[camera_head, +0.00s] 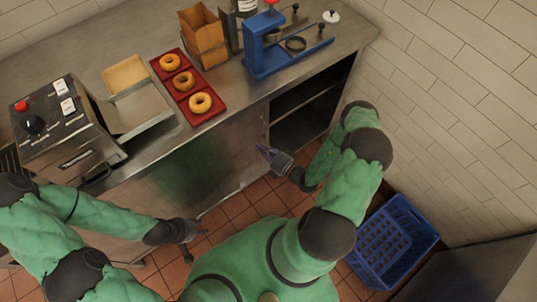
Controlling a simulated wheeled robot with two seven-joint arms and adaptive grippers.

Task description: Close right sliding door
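The cabinet under the steel counter has a metal sliding door panel (215,160) at its front. To the right of that panel, the cabinet's right part stands open, with a dark interior and a shelf (305,100). My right gripper (264,151) is at the panel's right edge, beside the opening; I cannot tell whether it touches the door or how far its fingers are apart. My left gripper (197,229) hangs low in front of the cabinet, clear of the door and seemingly empty; its finger state is unclear.
On the counter are a red tray (208,115) with three bagels, a control-panel appliance (65,130), a blue press (270,60) and a cardboard box (205,40). A blue crate (392,243) stands on the floor at right, near the tiled wall (440,100).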

